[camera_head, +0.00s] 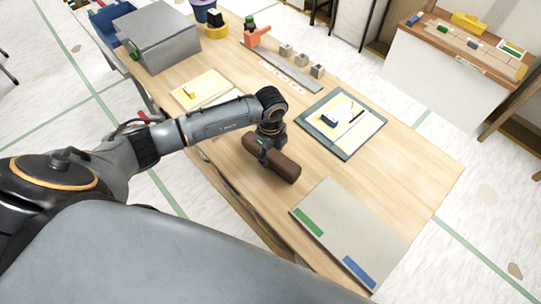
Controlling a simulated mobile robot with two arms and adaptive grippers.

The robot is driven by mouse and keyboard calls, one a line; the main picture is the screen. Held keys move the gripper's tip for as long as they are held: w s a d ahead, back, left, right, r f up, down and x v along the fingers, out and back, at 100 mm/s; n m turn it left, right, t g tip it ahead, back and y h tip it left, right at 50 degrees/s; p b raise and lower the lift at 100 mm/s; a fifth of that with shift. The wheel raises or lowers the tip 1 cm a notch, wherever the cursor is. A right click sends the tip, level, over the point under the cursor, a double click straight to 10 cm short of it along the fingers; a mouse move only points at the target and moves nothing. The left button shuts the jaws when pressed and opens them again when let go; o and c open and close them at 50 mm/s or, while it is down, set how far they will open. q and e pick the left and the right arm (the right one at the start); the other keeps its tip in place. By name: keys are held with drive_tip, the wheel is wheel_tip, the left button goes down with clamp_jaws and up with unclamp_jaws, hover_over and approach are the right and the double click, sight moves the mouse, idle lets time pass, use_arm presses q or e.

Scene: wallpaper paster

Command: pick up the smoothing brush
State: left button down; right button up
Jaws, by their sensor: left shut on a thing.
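A brown, rounded, elongated block (284,167), which looks like the smoothing brush, is at the near edge of the wooden table (400,165). My left gripper (263,152) comes down over its left half from above and is shut on it. The fingers hide part of its side. I cannot tell whether it touches the tabletop or is slightly above it. My right gripper is not in view.
A grey board (345,235) with green and blue strips lies at the near right. A dark green mat (364,143) with small items lies behind the brush. Small grey blocks (301,59), a metal strip (289,75) and a large grey box (160,38) are farther back.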

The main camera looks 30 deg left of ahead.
use_arm(q)
drive_tip(key=shift+w+r+b, duration=0.1)
drive_tip(key=shift+r+b, duration=0.25)
drive_tip(key=shift+r, duration=0.25)
drive_tip(key=s+a+r+b, duration=0.1)
drive_tip(key=s+r+b, duration=0.2)
drive_tip(key=s+r, duration=0.8)
drive_tip(key=s, duration=0.3)
drive_tip(key=shift+a+r+b, duration=0.35)
drive_tip(key=shift+a+r, duration=0.05)
